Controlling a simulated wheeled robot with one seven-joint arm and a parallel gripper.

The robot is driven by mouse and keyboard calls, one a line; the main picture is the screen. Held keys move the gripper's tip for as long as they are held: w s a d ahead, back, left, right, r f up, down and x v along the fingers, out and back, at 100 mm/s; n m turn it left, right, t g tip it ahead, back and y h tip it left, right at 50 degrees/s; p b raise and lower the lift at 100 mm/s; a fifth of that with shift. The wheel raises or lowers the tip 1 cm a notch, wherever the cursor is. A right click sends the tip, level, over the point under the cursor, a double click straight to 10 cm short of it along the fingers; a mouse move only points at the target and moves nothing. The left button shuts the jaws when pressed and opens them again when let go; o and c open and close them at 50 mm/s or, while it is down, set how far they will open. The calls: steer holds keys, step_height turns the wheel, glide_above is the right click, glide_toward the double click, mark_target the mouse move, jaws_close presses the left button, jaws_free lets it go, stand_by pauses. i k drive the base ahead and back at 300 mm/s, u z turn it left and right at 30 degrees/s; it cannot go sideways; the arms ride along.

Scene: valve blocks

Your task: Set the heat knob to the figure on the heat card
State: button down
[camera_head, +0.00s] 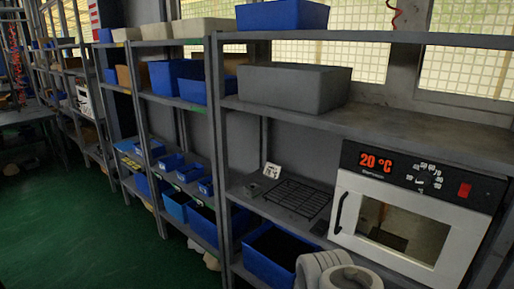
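A white oven (354,236) with a black top panel stands on the shelf at the right. Its red display (375,163) reads 20 °C. The heat knob (420,183) is small and dark, ringed by white figures, right of the display; its pointer is too small to read surely. A small white card (272,170), likely the heat card, stands on the shelf left of the oven, behind a black wire rack. It bears dark print, too small to read surely. Pale rounded links of my arm show at the bottom edge. My gripper is not in view.
The black wire rack (298,198) lies left of the oven. A red switch (464,190) sits right of the knob. A grey bin (294,87) stands on the upper shelf, and a blue bin (270,250) below. Green floor is clear at left.

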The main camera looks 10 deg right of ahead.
mark_target(423, 179)
steer(key=z, duration=0.4)
steer(key=k, duration=0.3)
steer(key=z, duration=0.7)
steer(key=i, duration=0.5)
